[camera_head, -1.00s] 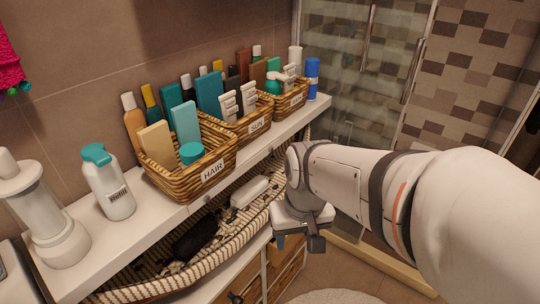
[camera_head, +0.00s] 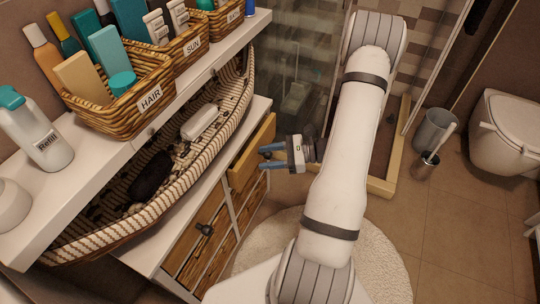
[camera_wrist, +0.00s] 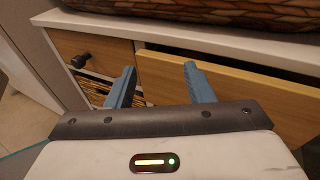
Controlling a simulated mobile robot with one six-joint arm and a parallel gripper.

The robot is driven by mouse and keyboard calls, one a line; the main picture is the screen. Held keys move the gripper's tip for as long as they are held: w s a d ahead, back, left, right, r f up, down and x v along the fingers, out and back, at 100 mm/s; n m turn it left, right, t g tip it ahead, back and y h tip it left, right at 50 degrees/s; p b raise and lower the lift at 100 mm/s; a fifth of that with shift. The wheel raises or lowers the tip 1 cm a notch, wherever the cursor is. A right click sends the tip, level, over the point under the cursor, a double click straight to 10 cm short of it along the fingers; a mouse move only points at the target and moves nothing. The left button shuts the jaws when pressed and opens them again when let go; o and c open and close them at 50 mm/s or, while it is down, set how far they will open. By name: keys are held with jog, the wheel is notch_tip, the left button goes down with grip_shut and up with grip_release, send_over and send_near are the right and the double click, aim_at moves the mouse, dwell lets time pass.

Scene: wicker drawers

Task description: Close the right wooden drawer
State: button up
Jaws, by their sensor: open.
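The right wooden drawer (camera_head: 252,152) is pulled partly out of the white cabinet, at the far end in the head view. In the wrist view its light wood front (camera_wrist: 235,97) spans the right side, with a dark gap above it. My gripper (camera_head: 264,157) has blue fingers, is open and empty, and points at the drawer front from outside. The fingers (camera_wrist: 159,72) also show in the wrist view, near the drawer's left end. I cannot tell whether they touch it. The drawer's knob is not visible.
The left wooden drawer (camera_head: 197,236) with a black knob (camera_head: 205,229) is shut. A long woven basket (camera_head: 95,222) stands on the cabinet, below a shelf with several wicker baskets. A round rug (camera_head: 388,262), bin (camera_head: 434,130) and toilet (camera_head: 508,130) are to the right.

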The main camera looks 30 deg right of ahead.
aim_at(271, 156)
jog(key=d+f+m+t+h, duration=0.3)
jog(key=d+f+m+t, duration=0.4)
jog(key=d+f+m, duration=0.1)
jog(key=b+x, duration=0.1)
jog(key=x, duration=0.7)
jog(key=shift+w+d+f+b, duration=0.1)
jog(key=shift+d+f+b, duration=0.1)
jog(key=shift+b, duration=0.1)
grip_shut()
